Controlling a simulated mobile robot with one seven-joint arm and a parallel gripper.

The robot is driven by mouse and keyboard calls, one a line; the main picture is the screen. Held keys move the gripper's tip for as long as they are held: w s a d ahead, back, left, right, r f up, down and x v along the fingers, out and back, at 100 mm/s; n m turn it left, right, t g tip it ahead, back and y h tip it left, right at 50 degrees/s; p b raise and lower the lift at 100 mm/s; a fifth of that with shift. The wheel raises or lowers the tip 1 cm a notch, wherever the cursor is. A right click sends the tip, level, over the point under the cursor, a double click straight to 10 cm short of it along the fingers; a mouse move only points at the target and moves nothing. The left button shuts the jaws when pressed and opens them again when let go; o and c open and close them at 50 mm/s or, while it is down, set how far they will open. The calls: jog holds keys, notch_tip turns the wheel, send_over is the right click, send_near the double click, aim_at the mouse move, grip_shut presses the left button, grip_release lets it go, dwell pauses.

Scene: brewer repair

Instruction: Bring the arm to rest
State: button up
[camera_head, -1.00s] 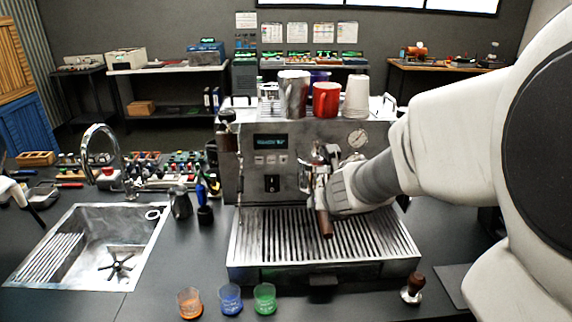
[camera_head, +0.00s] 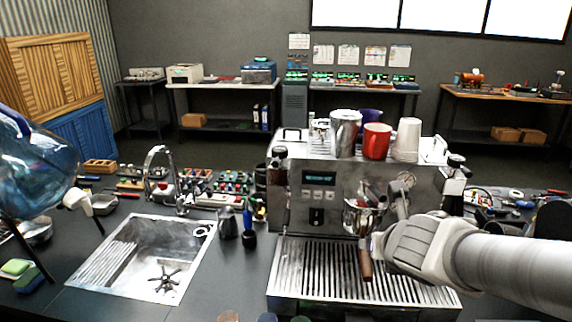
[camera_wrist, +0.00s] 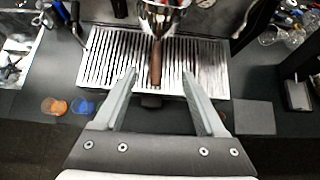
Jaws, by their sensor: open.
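My gripper (camera_wrist: 161,88) is open and empty in the wrist view, its two fingers spread on either side of the portafilter's brown handle (camera_wrist: 156,64) as seen from above. The portafilter (camera_head: 364,222) sits at the front of the espresso machine (camera_head: 320,192), with its handle pointing down and outward over the drip tray. In the head view my arm (camera_head: 500,262) reaches in from the right, and its wrist is close to the portafilter. The fingertips are hidden there. Whether the fingers touch the handle cannot be told, but a gap shows on both sides in the wrist view.
Cups, including a red mug (camera_head: 376,141) and a steel pitcher (camera_head: 345,134), stand on the machine. A sink (camera_head: 130,262) is at left. Orange (camera_wrist: 54,106) and blue (camera_wrist: 83,107) cups stand before the drip tray (camera_wrist: 205,70). A large blue bottle (camera_head: 35,165) is at far left.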

jog(key=s+a+m+g, duration=0.1)
jog(key=s+m, duration=0.3)
jog(key=m, duration=0.7)
jog(key=s+a+r+m+g+y, duration=0.1)
jog(key=s+a+m, duration=0.3)
jog(key=m, duration=0.7)
jog(key=s+a+r+m+g+y, duration=0.1)
jog(key=s+m, duration=0.5)
jog(key=m, duration=0.6)
jog(key=shift+a+g+b, duration=0.4)
jog(key=shift+a+g, duration=0.1)
jog(key=shift+a, duration=0.3)
